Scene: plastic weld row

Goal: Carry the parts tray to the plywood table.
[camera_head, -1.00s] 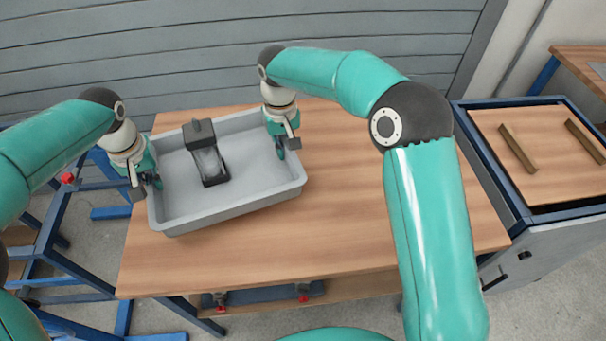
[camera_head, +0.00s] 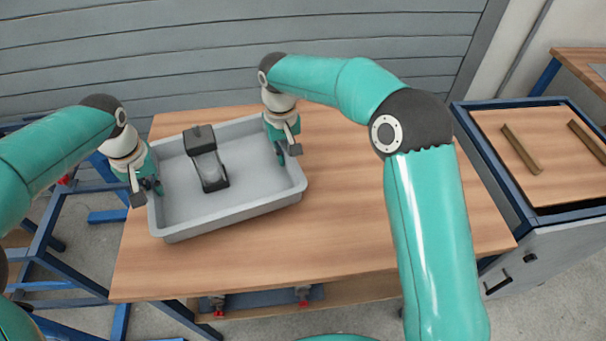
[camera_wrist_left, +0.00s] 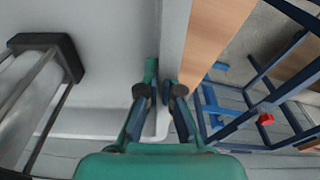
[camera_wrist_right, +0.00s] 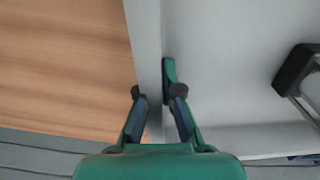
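The grey parts tray (camera_head: 235,211) sits on the wooden-topped table (camera_head: 345,225) in the head view, towards its left side. It holds a dark-framed container with a clear front (camera_head: 207,160). My left gripper (camera_head: 147,191) is at the tray's left wall, one finger inside and the other outside; the wall (camera_wrist_left: 173,40) runs between the fingers in the left wrist view. My right gripper (camera_head: 288,151) straddles the right wall in the same way, and the right wrist view shows that wall (camera_wrist_right: 146,40).
At the right stands a blue-framed bench (camera_head: 535,150) with a wood top and two wooden strips. Another wooden table (camera_head: 585,70) shows at the far right. A blue frame (camera_head: 65,235) stands at the left. The table right of the tray is clear; a grey slatted wall (camera_head: 190,50) is behind.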

